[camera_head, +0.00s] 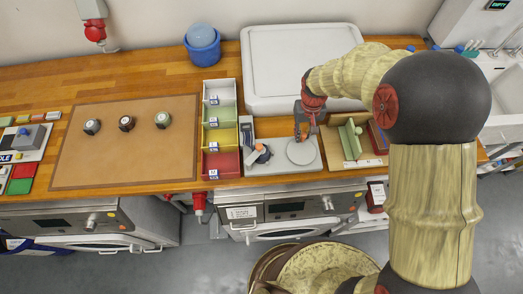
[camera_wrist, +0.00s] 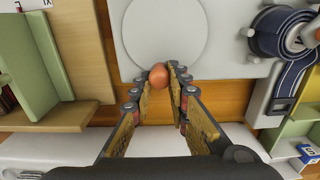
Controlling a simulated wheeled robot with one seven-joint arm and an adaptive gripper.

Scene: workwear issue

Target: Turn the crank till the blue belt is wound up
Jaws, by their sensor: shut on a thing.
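The blue belt (camera_head: 263,156) lies coiled around a spool at the left of a light grey base plate; it also shows at the right of the wrist view (camera_wrist: 275,72), with a tail running along the plate. A round white disc (camera_head: 302,152) sits on the same plate, right of the spool. My gripper (camera_head: 300,135) is at the far edge of this disc. In the wrist view my gripper (camera_wrist: 167,78) is shut on a round reddish-brown knob (camera_wrist: 158,75) beside the disc's edge. Whether the knob joins the disc is hidden.
A sorter with white, green, yellow and red compartments (camera_head: 238,128) stands left of the plate. A wooden tray with a green upright piece (camera_head: 347,140) stands right. A large white lidded box (camera_head: 290,102) is behind. A brown mat (camera_head: 105,160) lies left.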

